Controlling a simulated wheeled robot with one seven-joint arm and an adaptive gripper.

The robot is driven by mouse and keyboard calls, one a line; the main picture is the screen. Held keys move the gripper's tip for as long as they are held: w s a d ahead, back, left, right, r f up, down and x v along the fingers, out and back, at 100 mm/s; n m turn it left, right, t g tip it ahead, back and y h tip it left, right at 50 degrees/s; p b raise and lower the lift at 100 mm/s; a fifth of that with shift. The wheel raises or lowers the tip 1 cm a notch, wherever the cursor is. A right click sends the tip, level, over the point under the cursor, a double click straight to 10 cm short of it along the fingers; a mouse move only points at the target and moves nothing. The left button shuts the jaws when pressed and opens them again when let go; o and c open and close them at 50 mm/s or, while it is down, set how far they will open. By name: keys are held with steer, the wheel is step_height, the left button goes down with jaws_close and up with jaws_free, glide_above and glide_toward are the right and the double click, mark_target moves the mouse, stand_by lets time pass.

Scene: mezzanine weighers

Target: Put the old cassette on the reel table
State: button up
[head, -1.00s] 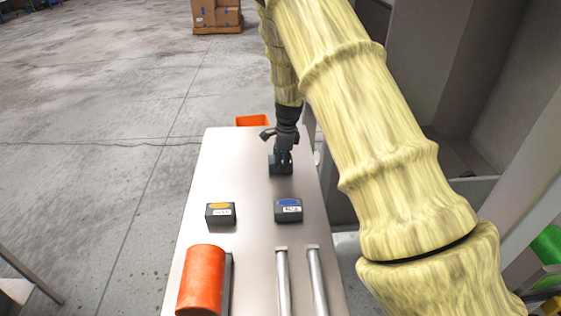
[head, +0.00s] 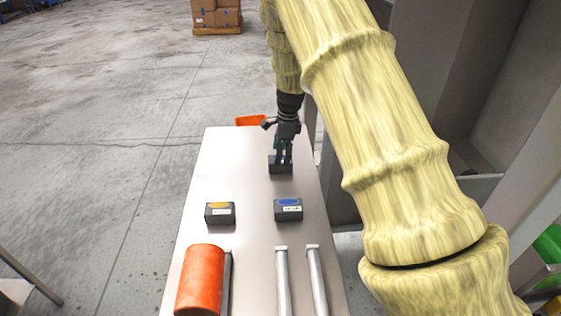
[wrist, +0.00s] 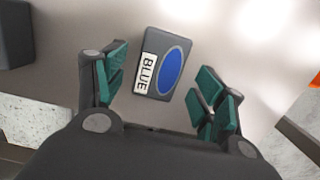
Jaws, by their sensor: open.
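Three dark cassettes stand on a pale table (head: 238,165). The far one (head: 281,169) shows in the wrist view as a cassette (wrist: 160,64) with a blue oval and a label reading BLUE. My gripper (head: 284,154) is open above it; in the wrist view the fingers (wrist: 162,95) are spread either side, with gaps. A nearer cassette (head: 288,209) has a blue oval and a label too small to read. The left cassette (head: 219,213) has a yellow-orange oval. I cannot tell which is the old one, nor whether this table is the reel table.
An orange cylinder (head: 201,281) and two metal bars (head: 283,283) lie at the near end of the table. An orange bin (head: 250,121) is beyond its far end. A dark block (wrist: 15,35) shows at the wrist view's left edge. Boxes (head: 216,13) stand far off; open floor lies left.

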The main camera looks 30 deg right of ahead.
step_height(320, 180, up, 8)
steer(key=b, duration=0.1)
steer(key=shift+s+d, duration=0.25)
steer(key=shift+d, duration=0.2)
